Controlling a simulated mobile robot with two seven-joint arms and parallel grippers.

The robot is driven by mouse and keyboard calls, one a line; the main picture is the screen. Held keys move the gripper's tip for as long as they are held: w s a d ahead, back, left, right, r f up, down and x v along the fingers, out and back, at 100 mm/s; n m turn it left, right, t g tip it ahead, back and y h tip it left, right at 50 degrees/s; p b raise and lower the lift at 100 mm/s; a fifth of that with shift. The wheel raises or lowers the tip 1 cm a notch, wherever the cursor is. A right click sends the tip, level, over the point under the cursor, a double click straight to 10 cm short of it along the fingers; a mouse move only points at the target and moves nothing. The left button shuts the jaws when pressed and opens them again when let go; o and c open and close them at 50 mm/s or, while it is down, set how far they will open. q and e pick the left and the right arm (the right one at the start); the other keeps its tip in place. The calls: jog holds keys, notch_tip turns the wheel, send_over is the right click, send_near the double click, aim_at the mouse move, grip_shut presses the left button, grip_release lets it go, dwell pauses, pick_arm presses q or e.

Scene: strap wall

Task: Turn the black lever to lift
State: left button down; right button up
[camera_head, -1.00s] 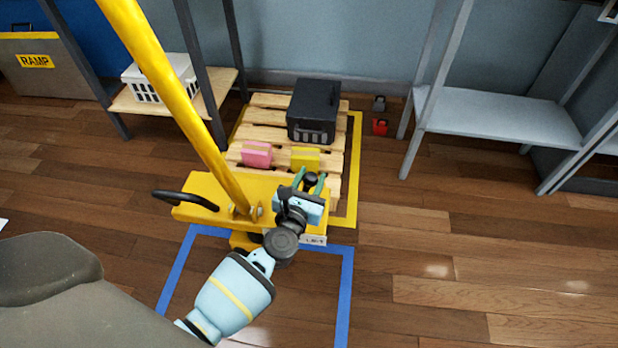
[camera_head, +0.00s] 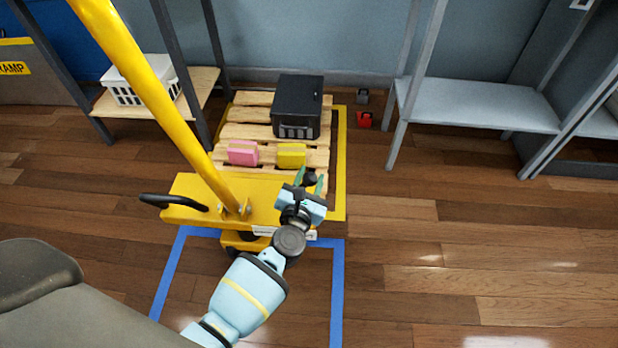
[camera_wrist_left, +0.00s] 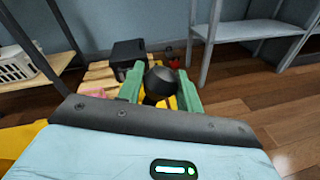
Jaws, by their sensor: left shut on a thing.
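A yellow pallet jack (camera_head: 185,186) stands before the pallet, its long yellow handle (camera_head: 150,85) rising to the upper left. My left gripper (camera_head: 310,180) is at the jack's right side, its green fingers shut around a round black knob (camera_wrist_left: 160,83), which I take for the lever's end. The knob also shows in the head view (camera_head: 309,179). The lever's shaft is mostly hidden by my gripper and wrist. A second black curved bar (camera_head: 172,202) sticks out at the jack's left side. My right gripper is not in view.
The wooden pallet (camera_head: 232,130) carries a black box (camera_head: 298,104), a pink block (camera_head: 243,153) and a yellow block (camera_head: 291,155). Yellow and blue tape (camera_head: 337,285) mark the floor. A grey shelf (camera_head: 480,103) stands right. The wood floor at right is clear.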

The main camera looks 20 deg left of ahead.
pick_arm(q)
jog(key=shift+d+f, duration=0.1)
jog(key=shift+d, duration=0.05)
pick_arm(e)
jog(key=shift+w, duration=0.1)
pick_arm(q)
jog(key=c, duration=1)
grip_release()
jog(key=shift+o, duration=0.2)
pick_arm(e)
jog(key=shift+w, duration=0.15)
pick_arm(q)
jog(key=s, duration=0.2)
jog(key=s+p, duration=0.1)
jog(key=s, duration=0.4)
jog(key=shift+d+r, duration=0.35)
jog(key=shift+r, duration=0.05)
jog(key=shift+s+p, duration=0.3)
jog(key=shift+s, duration=0.05)
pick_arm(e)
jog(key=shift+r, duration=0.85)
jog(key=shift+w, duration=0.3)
